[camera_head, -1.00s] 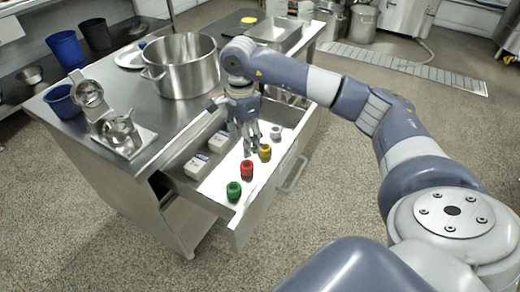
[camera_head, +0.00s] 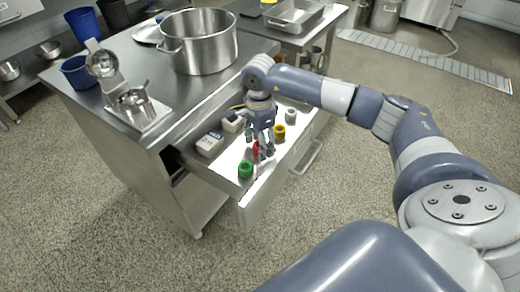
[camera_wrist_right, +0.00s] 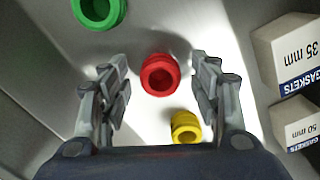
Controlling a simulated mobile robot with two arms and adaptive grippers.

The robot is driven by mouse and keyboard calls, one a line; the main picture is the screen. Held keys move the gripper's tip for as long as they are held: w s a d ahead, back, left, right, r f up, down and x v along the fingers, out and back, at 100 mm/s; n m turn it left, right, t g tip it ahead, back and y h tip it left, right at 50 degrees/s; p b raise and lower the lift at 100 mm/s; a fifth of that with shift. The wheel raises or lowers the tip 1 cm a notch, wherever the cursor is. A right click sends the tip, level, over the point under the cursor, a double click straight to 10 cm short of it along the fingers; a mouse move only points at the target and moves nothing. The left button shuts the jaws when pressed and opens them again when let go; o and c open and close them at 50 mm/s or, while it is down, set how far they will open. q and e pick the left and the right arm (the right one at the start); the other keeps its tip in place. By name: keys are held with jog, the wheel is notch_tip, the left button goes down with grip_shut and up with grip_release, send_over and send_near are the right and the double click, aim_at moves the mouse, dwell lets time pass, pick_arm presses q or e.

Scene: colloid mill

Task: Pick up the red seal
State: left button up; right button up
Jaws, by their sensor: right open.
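The red seal (camera_wrist_right: 160,74) stands in the open drawer, between a green seal (camera_head: 245,170) and a yellow seal (camera_head: 279,132). In the head view the red seal (camera_head: 256,149) is partly hidden behind my right gripper (camera_head: 264,154). In the right wrist view my right gripper (camera_wrist_right: 160,92) is open, with one finger on each side of the red seal and a gap to both. The yellow seal (camera_wrist_right: 185,127) and the green seal (camera_wrist_right: 99,10) also show there. My left gripper is not in view.
Two gasket boxes (camera_head: 210,144) lie along the drawer's inner side. A grey seal (camera_head: 291,116) stands beyond the yellow one. The drawer front (camera_head: 262,192) rises beside the seals. A large pot (camera_head: 200,45) stands on the table above.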

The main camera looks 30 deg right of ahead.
jog(key=c, duration=1)
jog(key=shift+o, duration=0.2)
